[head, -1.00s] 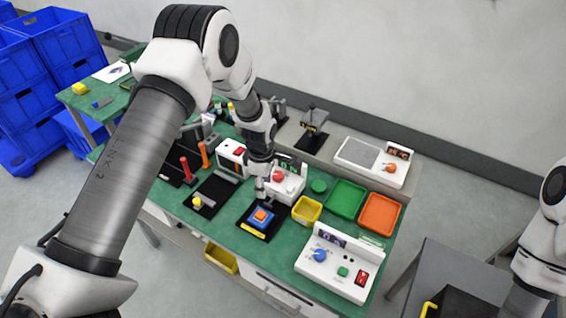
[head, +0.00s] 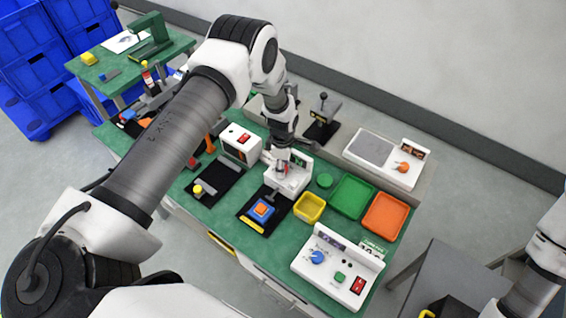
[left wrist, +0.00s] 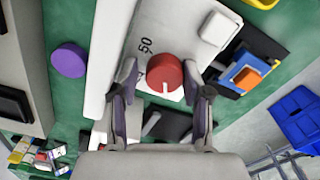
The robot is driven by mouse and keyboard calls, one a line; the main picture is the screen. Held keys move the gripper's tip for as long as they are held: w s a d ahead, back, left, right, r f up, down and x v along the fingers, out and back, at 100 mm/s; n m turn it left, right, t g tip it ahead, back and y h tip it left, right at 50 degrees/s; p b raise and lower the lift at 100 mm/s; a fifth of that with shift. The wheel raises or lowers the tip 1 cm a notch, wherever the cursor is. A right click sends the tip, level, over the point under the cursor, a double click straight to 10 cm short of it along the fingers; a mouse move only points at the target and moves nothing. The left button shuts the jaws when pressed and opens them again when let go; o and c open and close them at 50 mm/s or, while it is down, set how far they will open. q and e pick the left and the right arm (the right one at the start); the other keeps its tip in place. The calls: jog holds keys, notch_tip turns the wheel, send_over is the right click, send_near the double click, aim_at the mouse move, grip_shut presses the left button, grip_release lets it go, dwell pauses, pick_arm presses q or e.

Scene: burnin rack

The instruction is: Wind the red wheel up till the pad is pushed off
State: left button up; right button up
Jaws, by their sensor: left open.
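The red wheel (left wrist: 165,73) is on a white box (head: 290,184) marked 50, beside a black plate. My left gripper (head: 282,167) is at the wheel and hides most of it in the head view. In the left wrist view my left gripper (left wrist: 162,88) is open, with one finger on each side of the wheel; I cannot tell whether they touch it. A small orange block on a blue square pad (head: 263,208) sits on the black plate. The blue pad shows in the left wrist view too (left wrist: 229,74). My right gripper is out of view.
A yellow bin (head: 310,207), green tray (head: 351,197) and orange tray (head: 384,213) stand to the right. A white panel with a blue knob (head: 317,257) is at the front right. A white instrument with a red display (head: 240,142) stands close left of my gripper.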

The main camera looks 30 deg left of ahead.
pick_arm(q)
jog(key=shift+s+r, duration=0.1)
jog(key=shift+r, duration=0.05)
jog(key=shift+s+r, duration=0.15)
jog(key=shift+s, duration=0.1)
jog(key=c, duration=0.9)
jog(key=shift+o, duration=0.2)
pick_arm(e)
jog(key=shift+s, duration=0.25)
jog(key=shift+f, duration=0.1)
